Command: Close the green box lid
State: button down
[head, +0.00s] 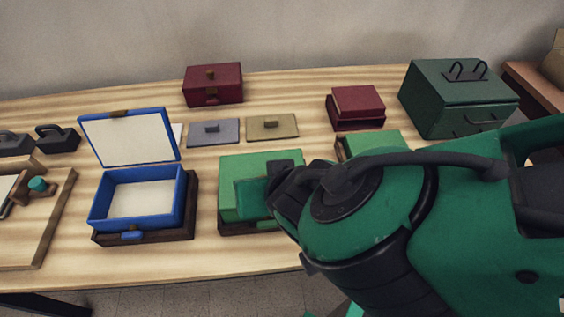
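A green box (232,170) stands in a dark wooden base (232,228) near the middle front of the table. Its lid appears to lie flat over the box, with no open inside showing. I cannot tell whether it is fully shut. My gripper (258,190) is over the right part of this box and hides its right side. I cannot tell whether it touches the lid, and its fingers do not show clearly enough to tell open from shut. A second, smaller green box (372,141) is farther right, partly hidden by my arm.
A blue box (180,200) stands open on the left, its lid (130,137) raised. Behind are grey (214,133) and tan (272,126) flat covers and dark red boxes (213,86) (357,104). A large dark green case (455,95) stands back right.

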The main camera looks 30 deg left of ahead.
jog(key=shift+s+d+f, duration=0.3)
jog(key=shift+d+f, duration=0.1)
jog(key=shift+f, duration=0.3)
jog(key=c, duration=1.6)
grip_release()
jog(key=shift+o, duration=0.2)
jog(key=shift+w, duration=0.1)
jog(key=shift+r, duration=0.1)
jog(key=shift+d+r, duration=0.2)
jog(key=shift+r, duration=0.25)
jog(key=a+v, duration=0.1)
jog(key=v, duration=0.9)
jog(key=shift+r, duration=0.4)
